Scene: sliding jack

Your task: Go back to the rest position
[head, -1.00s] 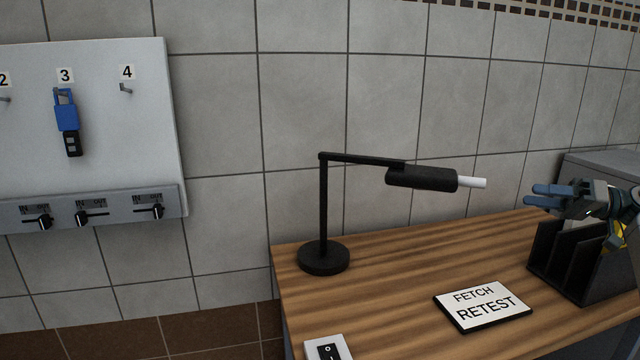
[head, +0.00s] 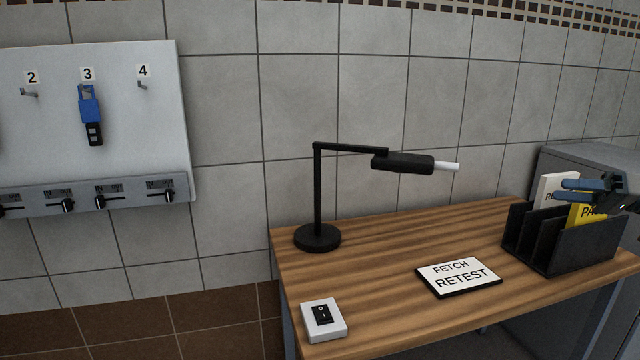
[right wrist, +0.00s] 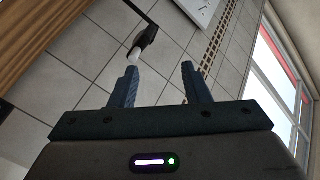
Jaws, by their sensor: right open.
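My right gripper (head: 562,190) is at the right edge of the head view, in front of the black card rack and partly covering its cards. Its two blue fingers are apart with nothing between them. The fingers also show in the right wrist view (right wrist: 160,85), apart and empty, with the lamp head (right wrist: 145,40) beyond them. My left gripper is in neither view.
A wooden table (head: 380,235) bears a black lamp (head: 317,237), a switch box (head: 324,320), a "FETCH RETEST" sign (head: 459,277) and a card rack (head: 560,245). A wall board (head: 130,110) holds a blue jack (head: 89,104) on hook 3. A grey cabinet (head: 590,160) stands behind.

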